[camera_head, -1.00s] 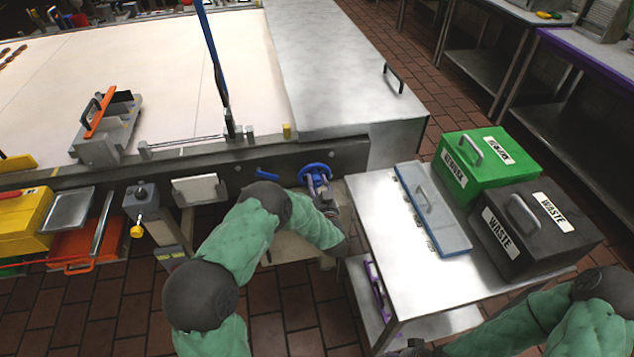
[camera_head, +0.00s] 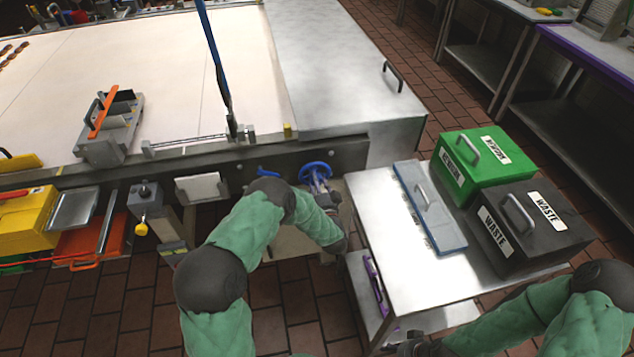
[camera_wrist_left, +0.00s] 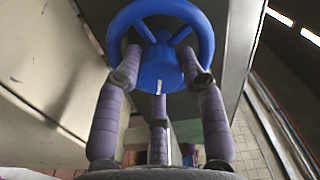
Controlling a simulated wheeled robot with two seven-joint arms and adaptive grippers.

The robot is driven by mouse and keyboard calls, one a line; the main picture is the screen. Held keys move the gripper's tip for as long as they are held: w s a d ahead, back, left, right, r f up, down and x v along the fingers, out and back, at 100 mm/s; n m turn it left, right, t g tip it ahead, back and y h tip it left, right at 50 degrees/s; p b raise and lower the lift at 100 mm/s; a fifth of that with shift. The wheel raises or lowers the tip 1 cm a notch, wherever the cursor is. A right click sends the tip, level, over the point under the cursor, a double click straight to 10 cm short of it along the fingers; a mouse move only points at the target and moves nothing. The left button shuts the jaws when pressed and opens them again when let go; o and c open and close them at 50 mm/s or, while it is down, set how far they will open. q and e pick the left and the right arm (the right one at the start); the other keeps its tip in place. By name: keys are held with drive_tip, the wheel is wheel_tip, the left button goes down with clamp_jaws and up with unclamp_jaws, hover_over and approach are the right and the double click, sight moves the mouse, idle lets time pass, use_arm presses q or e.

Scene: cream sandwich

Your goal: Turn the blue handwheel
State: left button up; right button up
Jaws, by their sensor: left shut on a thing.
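The blue handwheel (camera_head: 315,174) is on the dark front panel of the long table, at its right end. In the left wrist view the handwheel (camera_wrist_left: 158,8) fills the top middle, with its rim, spokes and hub showing. My left gripper (camera_wrist_left: 161,62) is shut on it, with purple padded fingers at both sides of the hub and their tips against the wheel inside the rim. In the head view my left gripper (camera_head: 324,194) is small and partly covers the wheel's lower part. My right gripper (camera_head: 412,344) shows only partly at the bottom edge; its fingers are unclear.
A blue lever (camera_head: 267,172) is just left of the wheel. Brick-tiled floor is free below.

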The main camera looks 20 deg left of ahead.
use_arm(q)
drive_tip(key=shift+w+r, duration=0.2)
drive_tip(key=shift+r, duration=0.15)
drive_tip(key=o, duration=1.1)
drive_tip(key=shift+o, duration=0.2)
drive_tip(key=shift+d+f, duration=0.1)
drive_tip(key=shift+f, duration=0.05)
drive_tip(key=shift+s+f, duration=0.1)
drive_tip(key=shift+s+d, duration=0.15)
drive_tip(key=v, duration=1.1)
drive_tip(key=shift+s+d, duration=0.15)
drive_tip(key=shift+s, duration=0.05)
